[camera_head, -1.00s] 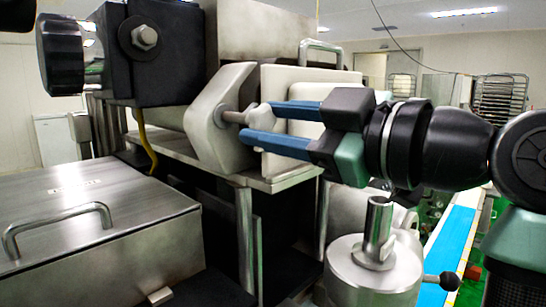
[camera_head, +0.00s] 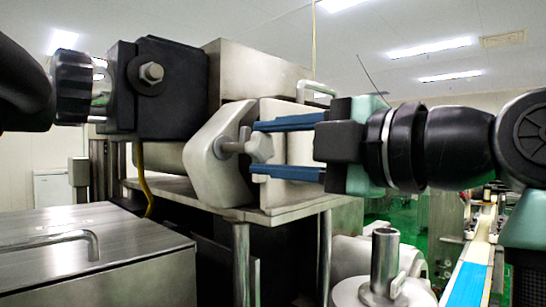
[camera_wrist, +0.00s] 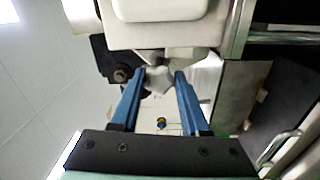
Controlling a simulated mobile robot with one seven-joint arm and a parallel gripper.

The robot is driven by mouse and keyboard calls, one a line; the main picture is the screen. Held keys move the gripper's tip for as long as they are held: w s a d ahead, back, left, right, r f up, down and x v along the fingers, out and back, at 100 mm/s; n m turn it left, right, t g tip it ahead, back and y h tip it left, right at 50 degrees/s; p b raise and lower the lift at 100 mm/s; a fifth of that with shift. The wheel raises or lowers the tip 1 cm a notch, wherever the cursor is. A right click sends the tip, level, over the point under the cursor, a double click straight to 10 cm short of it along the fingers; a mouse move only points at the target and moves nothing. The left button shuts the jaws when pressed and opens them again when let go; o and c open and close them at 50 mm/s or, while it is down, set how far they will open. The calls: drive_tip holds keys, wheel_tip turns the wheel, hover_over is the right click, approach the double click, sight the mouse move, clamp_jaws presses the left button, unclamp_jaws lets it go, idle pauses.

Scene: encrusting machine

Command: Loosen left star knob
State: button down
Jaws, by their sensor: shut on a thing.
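The star knob (camera_head: 261,149) is a pale grey, lobed metal knob on a short shaft. The shaft comes out of a pale angled bracket (camera_head: 212,165) on the machine. My gripper (camera_head: 252,148) has two blue fingers, one above and one below the knob in the head view. In the wrist view, the fingertips sit on either side of the knob (camera_wrist: 158,79) and are shut on it. The knob's far side is hidden.
A black box with a bolt (camera_head: 152,73) and a round black handwheel (camera_head: 73,86) stand left of the bracket. A steel cover with a handle (camera_head: 95,245) is at lower left. A metal cylinder with a post (camera_head: 384,260) stands below my gripper.

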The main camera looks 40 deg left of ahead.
drive_tip(key=shift+n, duration=0.5)
drive_tip(key=shift+c, duration=2)
unclamp_jaws()
drive_tip(key=s+d+b, duration=0.1)
drive_tip(key=d+b, duration=0.1)
drive_tip(key=d, duration=1.1)
drive_tip(key=shift+s, duration=0.4)
